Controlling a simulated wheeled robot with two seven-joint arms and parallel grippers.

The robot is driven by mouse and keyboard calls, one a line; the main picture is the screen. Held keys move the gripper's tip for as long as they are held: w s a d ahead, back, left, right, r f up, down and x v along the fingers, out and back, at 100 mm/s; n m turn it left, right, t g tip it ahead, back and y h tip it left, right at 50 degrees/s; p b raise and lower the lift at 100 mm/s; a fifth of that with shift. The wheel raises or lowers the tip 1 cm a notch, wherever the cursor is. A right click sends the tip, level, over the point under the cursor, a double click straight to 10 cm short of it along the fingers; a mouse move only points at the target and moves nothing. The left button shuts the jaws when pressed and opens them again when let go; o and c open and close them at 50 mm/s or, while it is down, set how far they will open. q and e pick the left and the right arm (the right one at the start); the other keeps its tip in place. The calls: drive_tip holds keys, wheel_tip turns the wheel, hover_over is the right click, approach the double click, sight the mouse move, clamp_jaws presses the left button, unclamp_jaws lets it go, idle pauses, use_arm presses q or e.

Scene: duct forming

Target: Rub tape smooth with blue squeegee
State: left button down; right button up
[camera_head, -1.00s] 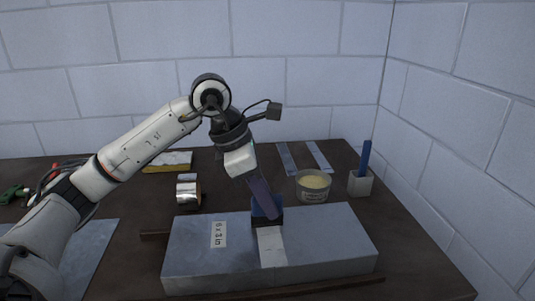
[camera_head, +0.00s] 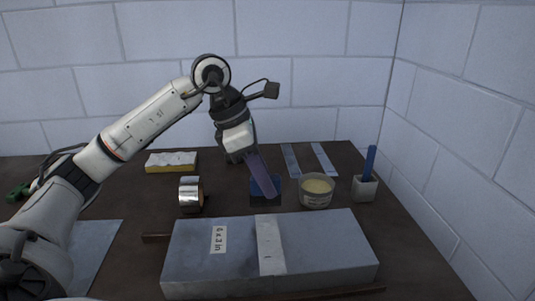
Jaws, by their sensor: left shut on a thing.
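The grey rectangular duct (camera_head: 325,245) lies on the dark table, with a white label reading "6 x 3 in" (camera_head: 219,239). A pale strip of tape (camera_head: 270,247) runs across its top and down its front face. My left gripper (camera_head: 262,178) is shut on the blue squeegee (camera_head: 256,190), partly hidden behind the slanted purplish finger. The squeegee appears above and behind the duct's back edge, apart from the tape. My right gripper is not in view.
A silver tape roll (camera_head: 190,194), an open tub of cream paste (camera_head: 316,190), and a light cup with a blue-handled tool (camera_head: 364,188) stand behind the duct. A yellow-and-white sponge (camera_head: 171,162) and two grey strips (camera_head: 323,157) lie farther back. Brick walls close the back and right.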

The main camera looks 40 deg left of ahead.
use_arm(q)
drive_tip(key=shift+r+p, duration=1.65)
drive_tip(key=shift+r, duration=0.7)
drive_tip(key=shift+s+f, duration=0.1)
